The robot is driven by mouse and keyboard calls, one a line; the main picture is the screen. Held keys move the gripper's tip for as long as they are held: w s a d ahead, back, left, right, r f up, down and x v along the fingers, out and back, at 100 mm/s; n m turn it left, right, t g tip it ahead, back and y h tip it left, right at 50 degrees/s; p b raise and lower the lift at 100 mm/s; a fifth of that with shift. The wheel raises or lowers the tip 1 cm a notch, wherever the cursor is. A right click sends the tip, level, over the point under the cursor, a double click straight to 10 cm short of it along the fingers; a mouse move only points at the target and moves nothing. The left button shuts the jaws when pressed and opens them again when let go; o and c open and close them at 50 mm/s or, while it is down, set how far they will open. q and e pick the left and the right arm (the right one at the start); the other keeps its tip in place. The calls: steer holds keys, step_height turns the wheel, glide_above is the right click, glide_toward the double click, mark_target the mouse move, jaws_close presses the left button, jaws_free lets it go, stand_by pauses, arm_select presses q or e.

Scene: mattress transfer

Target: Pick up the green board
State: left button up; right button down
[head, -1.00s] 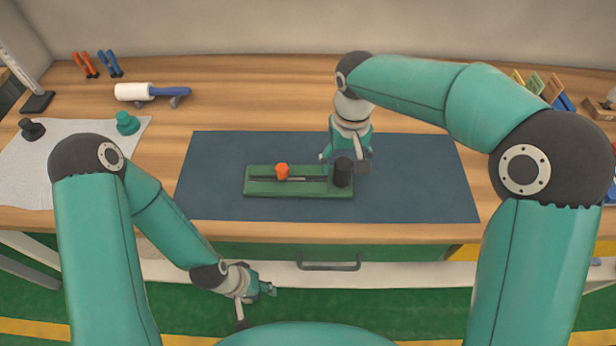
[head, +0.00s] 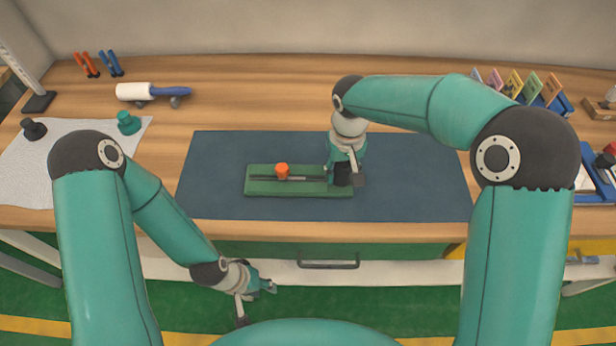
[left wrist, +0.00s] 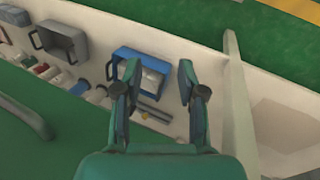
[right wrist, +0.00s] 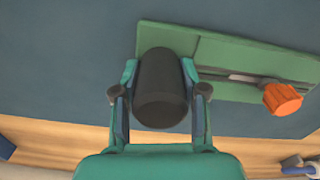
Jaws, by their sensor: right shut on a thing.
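The green board (head: 265,188) lies flat on the dark blue mat in the middle of the workbench. An orange knob (head: 282,170) and a thin dark rail sit on it. A black cylinder (head: 342,178) stands at its right end. My right gripper (head: 343,172) is shut around the black cylinder, one finger on each side. The right wrist view shows the cylinder (right wrist: 161,88) between the fingers and the board (right wrist: 235,58) beyond it. My left gripper (head: 257,298) hangs in front of the bench, below its top; in the left wrist view (left wrist: 158,85) its fingers are apart and empty.
The blue mat (head: 420,185) is clear around the board. A rack of coloured cards (head: 535,88) stands at the back right.

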steer(key=shift+r, duration=0.25)
steer(key=shift+w+r, duration=0.1)
steer(key=shift+r, duration=0.5)
step_height(320, 180, up, 18)
steer(key=shift+r, duration=0.25)
steer(key=shift+f, duration=0.2)
steer(key=shift+f+b, duration=5.8)
steer(key=shift+f, duration=2.85)
